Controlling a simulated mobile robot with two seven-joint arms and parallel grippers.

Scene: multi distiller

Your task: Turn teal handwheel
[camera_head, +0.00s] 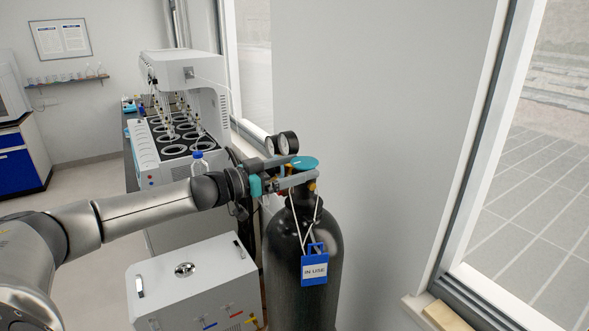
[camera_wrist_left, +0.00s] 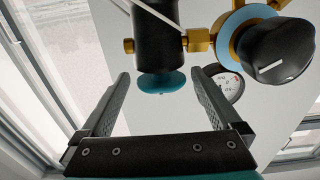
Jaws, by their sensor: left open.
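The teal handwheel (camera_head: 306,161) is a flat disc on top of the valve of a black gas cylinder (camera_head: 303,262). My left gripper (camera_head: 302,169) reaches in from the left at the height of the valve, with its fingers on either side of the wheel. In the left wrist view the handwheel (camera_wrist_left: 161,82) shows between the tips of my open left gripper (camera_wrist_left: 160,72), with a gap to each finger. Contact is not visible. My right gripper is in neither view.
Two round gauges (camera_head: 281,143) sit just behind the valve; a black knob (camera_wrist_left: 279,50) shows close in the wrist view. A blue "IN USE" tag (camera_head: 314,268) hangs on the cylinder. A white box unit (camera_head: 190,275) stands left of it, a distiller (camera_head: 180,125) behind. The wall is close on the right.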

